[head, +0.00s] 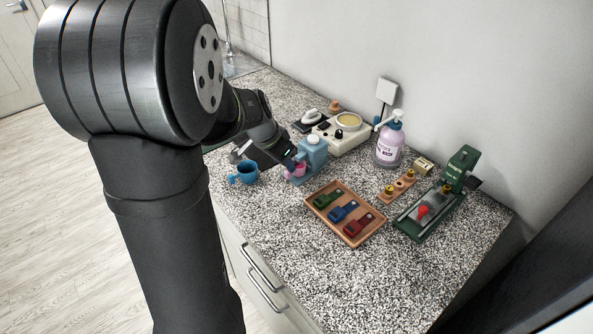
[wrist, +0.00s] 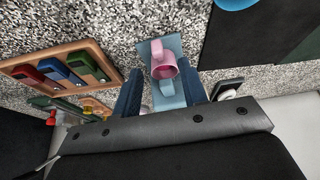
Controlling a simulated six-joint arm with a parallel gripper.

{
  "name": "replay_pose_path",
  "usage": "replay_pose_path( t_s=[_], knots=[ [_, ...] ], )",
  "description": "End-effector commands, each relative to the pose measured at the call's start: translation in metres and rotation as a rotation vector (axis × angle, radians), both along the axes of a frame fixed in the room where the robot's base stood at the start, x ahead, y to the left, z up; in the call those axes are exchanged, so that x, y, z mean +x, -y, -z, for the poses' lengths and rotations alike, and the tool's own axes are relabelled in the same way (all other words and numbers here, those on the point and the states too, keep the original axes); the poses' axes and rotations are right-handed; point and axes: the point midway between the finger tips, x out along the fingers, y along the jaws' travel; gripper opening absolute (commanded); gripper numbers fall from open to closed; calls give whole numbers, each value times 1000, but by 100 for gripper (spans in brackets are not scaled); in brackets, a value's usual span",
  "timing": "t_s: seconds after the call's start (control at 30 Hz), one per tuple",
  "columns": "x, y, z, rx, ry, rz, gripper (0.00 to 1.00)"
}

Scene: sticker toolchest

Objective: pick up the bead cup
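A small pink cup (head: 296,169) stands at the pale blue dispenser (head: 313,153) on the counter. A blue cup (head: 243,173) with a handle stands to its left. No label shows which one is the bead cup. My gripper (wrist: 161,78) is open, with one dark blue finger on each side of the pink cup's line. I cannot tell whether either finger touches it. In the head view my gripper (head: 284,158) partly hides the pink cup.
A wooden tray (head: 370,236) with green, blue and red clips lies to the right. A pump bottle (head: 390,145), a cream machine (head: 343,133) and a green press (head: 459,170) stand behind. The front right counter (head: 310,265) is clear.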

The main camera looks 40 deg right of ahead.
Motion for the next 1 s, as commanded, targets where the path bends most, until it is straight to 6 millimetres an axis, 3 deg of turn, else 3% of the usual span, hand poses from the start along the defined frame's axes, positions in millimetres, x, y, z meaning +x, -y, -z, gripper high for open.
replay_pose_path(
  t_s=[0.4,0.73,0.77,0.93,1.0],
  knots=[
    [0,13,46,2,-2,1,39],
    [1,16,52,0,0,0,39],
    [1,16,52,0,0,0,37],
    [0,15,52,0,0,0,4],
    [1,15,52,0,0,0,0]
  ],
)
